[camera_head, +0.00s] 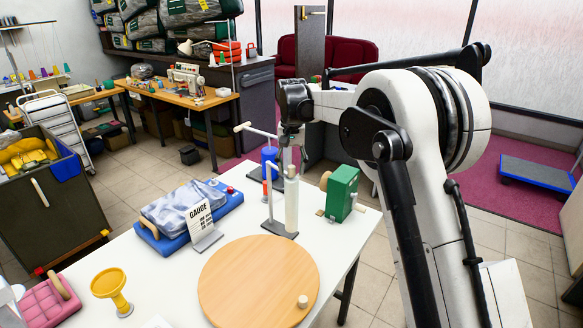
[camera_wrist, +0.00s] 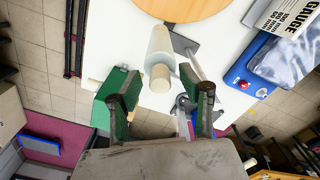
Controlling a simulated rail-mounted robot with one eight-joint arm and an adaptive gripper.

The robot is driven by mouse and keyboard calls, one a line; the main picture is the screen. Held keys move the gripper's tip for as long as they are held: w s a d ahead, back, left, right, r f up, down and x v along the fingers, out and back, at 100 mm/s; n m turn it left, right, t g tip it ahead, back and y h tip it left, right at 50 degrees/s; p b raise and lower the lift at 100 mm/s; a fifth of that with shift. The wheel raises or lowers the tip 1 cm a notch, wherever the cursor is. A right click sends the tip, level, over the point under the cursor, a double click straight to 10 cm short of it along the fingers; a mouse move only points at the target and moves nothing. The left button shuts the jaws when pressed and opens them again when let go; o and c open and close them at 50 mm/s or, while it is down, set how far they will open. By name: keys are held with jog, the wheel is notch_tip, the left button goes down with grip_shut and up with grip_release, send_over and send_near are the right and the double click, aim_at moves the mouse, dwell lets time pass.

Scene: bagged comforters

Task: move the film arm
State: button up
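A pale film roll (camera_head: 292,206) stands upright on the white table, beside a thin grey post and rods on a flat grey base (camera_head: 279,230). A light-tipped rod (camera_head: 243,127) sticks out to the left above it. I cannot tell which of these rods is the film arm. My gripper (camera_head: 291,150) hangs just above the roll. In the wrist view the gripper (camera_wrist: 160,78) is open, its two dark fingers spread on either side of the film roll (camera_wrist: 160,50). I see a gap at both fingers, and no grip on the roll.
A green box with a crank (camera_head: 342,193) stands right of the roll; a blue cylinder (camera_head: 270,161) is behind. A round wooden disc (camera_head: 255,285) lies in front. Left are a bagged comforter (camera_head: 185,205) on a blue base, a gauge card (camera_head: 202,222) and a yellow stand (camera_head: 110,285).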

jog(key=shift+f, duration=0.3)
grip_shut()
